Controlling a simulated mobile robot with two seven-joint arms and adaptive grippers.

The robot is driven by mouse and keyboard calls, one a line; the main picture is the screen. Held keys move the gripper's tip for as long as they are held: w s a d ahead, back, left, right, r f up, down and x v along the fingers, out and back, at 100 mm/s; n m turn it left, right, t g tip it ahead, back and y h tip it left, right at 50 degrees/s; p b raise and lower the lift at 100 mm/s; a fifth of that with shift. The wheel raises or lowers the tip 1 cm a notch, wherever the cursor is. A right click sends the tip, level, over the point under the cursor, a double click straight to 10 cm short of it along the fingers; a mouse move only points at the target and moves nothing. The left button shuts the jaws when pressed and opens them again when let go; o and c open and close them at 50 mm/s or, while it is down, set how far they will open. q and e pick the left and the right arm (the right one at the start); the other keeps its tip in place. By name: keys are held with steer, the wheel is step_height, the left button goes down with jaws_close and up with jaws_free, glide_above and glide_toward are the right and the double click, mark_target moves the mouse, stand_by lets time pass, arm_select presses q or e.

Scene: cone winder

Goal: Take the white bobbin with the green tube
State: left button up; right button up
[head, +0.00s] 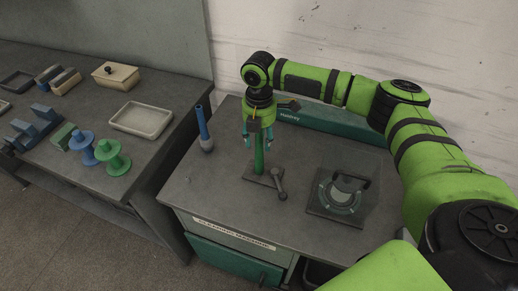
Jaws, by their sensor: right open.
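My right gripper (257,141) points down over the machine table, open. Its teal fingers are on either side of the top of an upright green post or tube (259,160); I cannot tell whether they touch it. The green post stands on a small dark plate (262,177) with a grey lever (280,184) beside it. I cannot make out a white bobbin on the green post. A blue rod (202,122) with a pale grey rounded base (207,144) stands to the left. My left gripper is not in view.
A glass-covered device (333,209) with a black handle sits on the right of the table. A teal box (322,124) lies at the back. The left bench holds a green spool (115,158), a blue spool (83,146), a pale tray (140,133) and a lidded box (116,75).

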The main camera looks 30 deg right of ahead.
jaws_close()
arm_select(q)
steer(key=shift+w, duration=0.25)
